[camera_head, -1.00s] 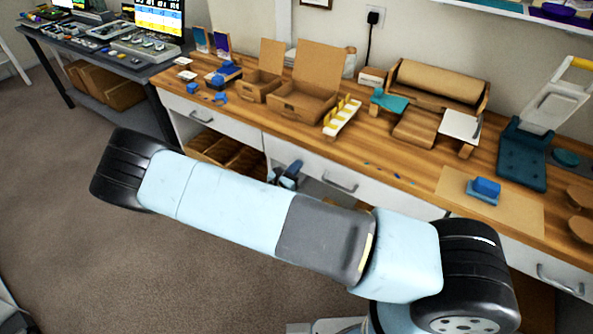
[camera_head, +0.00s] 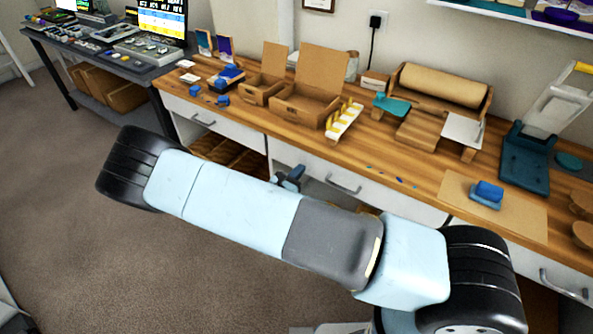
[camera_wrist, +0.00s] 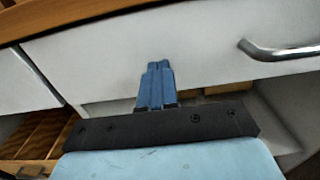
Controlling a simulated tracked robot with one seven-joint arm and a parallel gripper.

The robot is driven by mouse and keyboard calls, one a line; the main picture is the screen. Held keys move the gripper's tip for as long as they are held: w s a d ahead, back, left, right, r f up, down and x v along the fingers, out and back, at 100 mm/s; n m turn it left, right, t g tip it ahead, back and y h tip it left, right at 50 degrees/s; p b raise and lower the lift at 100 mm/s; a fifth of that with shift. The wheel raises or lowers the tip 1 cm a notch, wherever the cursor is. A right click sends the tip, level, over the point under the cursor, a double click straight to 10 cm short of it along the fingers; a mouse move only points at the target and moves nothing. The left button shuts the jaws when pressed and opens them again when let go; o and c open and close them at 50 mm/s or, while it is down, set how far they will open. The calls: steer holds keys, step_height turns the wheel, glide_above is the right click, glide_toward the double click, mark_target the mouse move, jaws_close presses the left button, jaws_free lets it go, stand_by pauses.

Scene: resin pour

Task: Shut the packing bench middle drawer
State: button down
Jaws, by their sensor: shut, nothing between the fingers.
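The packing bench's middle drawer (camera_head: 318,172) is a white front with a silver bar handle (camera_head: 343,184), under the wooden top. It sits near flush with the bench; any small gap is too fine to tell. In the wrist view, the drawer front (camera_wrist: 205,50) fills the upper part, with its handle (camera_wrist: 280,50) at the right. My gripper (camera_head: 292,176) has blue fingers, shut and empty. In the wrist view, my gripper (camera_wrist: 157,68) points at the drawer front, left of the handle. I cannot tell whether the fingertips touch it. My arm hides part of the bench's lower front.
The left drawer (camera_head: 205,118) and right drawer (camera_head: 540,262) flank it. Open shelving with a brown slatted crate (camera_head: 228,155) lies below the left drawer. The wooden bench top (camera_head: 390,150) carries cardboard boxes (camera_head: 305,103), a paper roll (camera_head: 440,85) and a teal press (camera_head: 524,160). Carpet is clear at left.

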steer(key=v, duration=1.2)
steer(key=shift+s+a, duration=0.25)
steer(key=shift+a, duration=0.05)
steer(key=d+r+m+g+y, duration=0.1)
steer(key=d+r+m+g, duration=0.75)
steer(key=r, duration=0.45)
steer(key=d+r+m+g+y, duration=0.1)
steer(key=d+r+m+g, duration=0.5)
steer(key=d+r+m, duration=0.65)
steer(key=s+d+r+m+t+y, duration=0.2)
steer(key=s+d+r+m+y, duration=0.2)
steer(key=s+r, duration=0.5)
steer(key=s+d+r+m+t+y, duration=0.3)
steer(key=s+r, duration=0.6)
steer(key=r, duration=0.3)
steer(key=shift+s+d+r+m+y, duration=0.25)
steer(key=shift+s+d+m+y, duration=0.15)
steer(key=shift+d+m, duration=0.5)
steer(key=shift+d, duration=0.2)
